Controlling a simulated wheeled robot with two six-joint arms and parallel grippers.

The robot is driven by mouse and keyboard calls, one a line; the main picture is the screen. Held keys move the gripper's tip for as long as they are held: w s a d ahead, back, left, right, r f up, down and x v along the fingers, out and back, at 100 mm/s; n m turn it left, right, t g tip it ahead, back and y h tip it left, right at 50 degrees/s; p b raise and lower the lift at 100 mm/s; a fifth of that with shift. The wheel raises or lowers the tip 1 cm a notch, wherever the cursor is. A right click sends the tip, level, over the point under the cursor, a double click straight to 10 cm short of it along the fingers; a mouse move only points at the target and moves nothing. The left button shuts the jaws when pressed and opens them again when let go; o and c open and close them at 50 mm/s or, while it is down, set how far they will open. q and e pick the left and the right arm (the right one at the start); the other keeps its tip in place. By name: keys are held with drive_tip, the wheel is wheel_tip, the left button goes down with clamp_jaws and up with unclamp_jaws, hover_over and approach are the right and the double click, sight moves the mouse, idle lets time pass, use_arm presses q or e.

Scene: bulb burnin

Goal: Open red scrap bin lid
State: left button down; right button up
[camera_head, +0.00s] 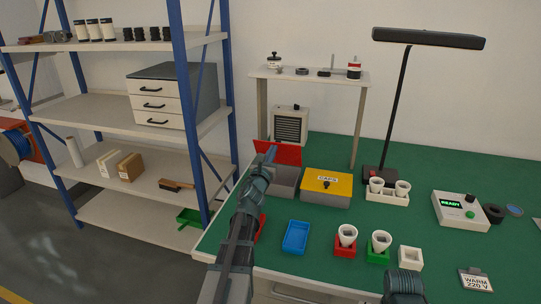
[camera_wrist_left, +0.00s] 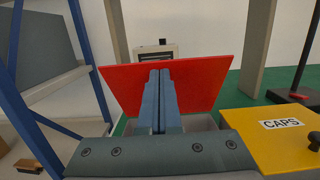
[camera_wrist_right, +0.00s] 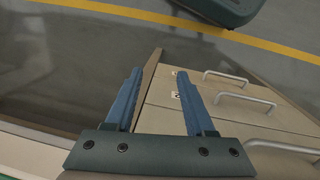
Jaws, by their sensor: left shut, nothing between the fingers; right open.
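The red scrap bin lid (camera_head: 287,152) stands raised at the back of a grey bin (camera_head: 287,178) on the green bench. The lid also fills the middle of the left wrist view (camera_wrist_left: 205,85), tilted up. My left gripper (camera_head: 271,153) is shut and empty, with its fingertips in front of the lid's face; I cannot tell whether they touch it. Its fingers (camera_wrist_left: 160,75) hide the lid's centre in the left wrist view. The bin's inside is mostly hidden by my gripper. My right gripper (camera_wrist_right: 160,95) is open and empty, over the floor beside the bench drawers.
A yellow CAPS box (camera_head: 326,187) stands right of the bin. A blue tray (camera_head: 296,237) and red and green bulb holders (camera_head: 345,243) stand in front. A shelf post (camera_head: 188,110) is close on the left. A raised shelf (camera_head: 310,76) stands behind.

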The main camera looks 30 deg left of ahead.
use_arm(q)
drive_tip(key=w+r+p, duration=0.1)
drive_tip(key=w, duration=0.1)
drive_tip(key=w+a+r, duration=0.1)
drive_tip(key=shift+w+r+p, duration=0.2)
drive_tip(key=shift+w+p, duration=0.2)
drive_tip(key=shift+p+x, duration=0.3)
drive_tip(key=shift+x, duration=0.85)
drive_tip(key=shift+r, duration=0.2)
drive_tip(key=s+d+r+p, duration=0.1)
drive_tip(key=s+r+p, duration=0.5)
drive_tip(key=r+p, duration=0.1)
drive_tip(key=shift+s+d, duration=0.25)
drive_tip(key=shift+d, duration=0.1)
drive_tip(key=shift+r, duration=0.15)
drive_tip(key=shift+s, duration=0.1)
